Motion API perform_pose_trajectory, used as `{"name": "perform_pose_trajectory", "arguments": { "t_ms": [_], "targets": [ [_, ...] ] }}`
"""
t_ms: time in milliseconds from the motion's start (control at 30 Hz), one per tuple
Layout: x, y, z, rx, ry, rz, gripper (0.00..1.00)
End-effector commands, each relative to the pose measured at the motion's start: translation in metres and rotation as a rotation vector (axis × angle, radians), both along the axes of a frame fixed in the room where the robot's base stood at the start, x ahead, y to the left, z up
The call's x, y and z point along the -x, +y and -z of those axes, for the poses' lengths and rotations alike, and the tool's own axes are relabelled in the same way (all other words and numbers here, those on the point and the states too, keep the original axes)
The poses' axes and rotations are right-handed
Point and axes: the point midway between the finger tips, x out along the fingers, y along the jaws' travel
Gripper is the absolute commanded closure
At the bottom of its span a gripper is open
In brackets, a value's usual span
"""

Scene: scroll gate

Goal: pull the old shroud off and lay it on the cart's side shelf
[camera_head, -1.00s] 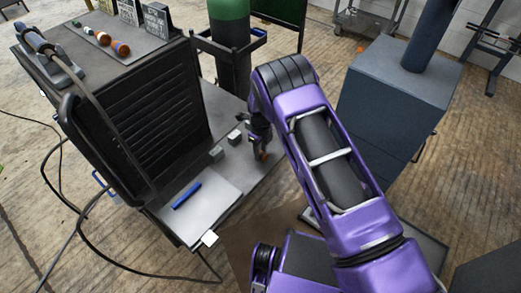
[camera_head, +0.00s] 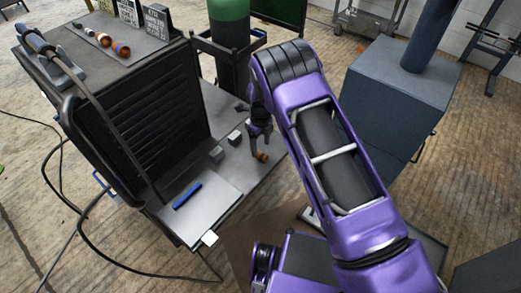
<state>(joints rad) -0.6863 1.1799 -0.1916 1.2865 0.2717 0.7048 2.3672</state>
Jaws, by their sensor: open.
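The cart (camera_head: 160,110) is a dark box with a louvred side, and its grey side shelf (camera_head: 225,190) runs along its lower right. A small copper-brown piece (camera_head: 261,156), which looks like the old shroud, rests on or just over the right part of this shelf. My gripper (camera_head: 259,146) points down over it with open jaws. Its fingertips are close above the piece; whether they touch it is too small to tell. The torch (camera_head: 32,42) lies in a grey holder on the cart's top left, its cable trailing down.
Two small grey blocks (camera_head: 235,138) sit on the shelf left of my gripper. Several small coloured parts (camera_head: 104,39) lie on the cart top. A green-topped cylinder (camera_head: 229,45) stands behind the shelf.

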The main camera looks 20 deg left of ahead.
Motion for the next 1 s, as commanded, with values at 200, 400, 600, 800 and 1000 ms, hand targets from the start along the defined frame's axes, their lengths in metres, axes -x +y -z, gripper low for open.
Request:
{"name": "perform_pose_trajectory", "arguments": {
  "t_ms": [200,400,600,800,1000],
  "targets": [
    [-0.001,0.001,-0.06,-0.003,-0.004,-0.002,0.27],
    [-0.001,0.001,-0.102,-0.002,-0.003,-0.002,0.27],
    [0.0,0.001,-0.126,-0.001,-0.001,-0.002,0.27],
    [0.0,0.001,-0.132,0.0,0.0,-0.001,0.27],
    [-0.008,0.002,-0.152,-0.021,-0.03,0.026,0.27]
  ]
}}
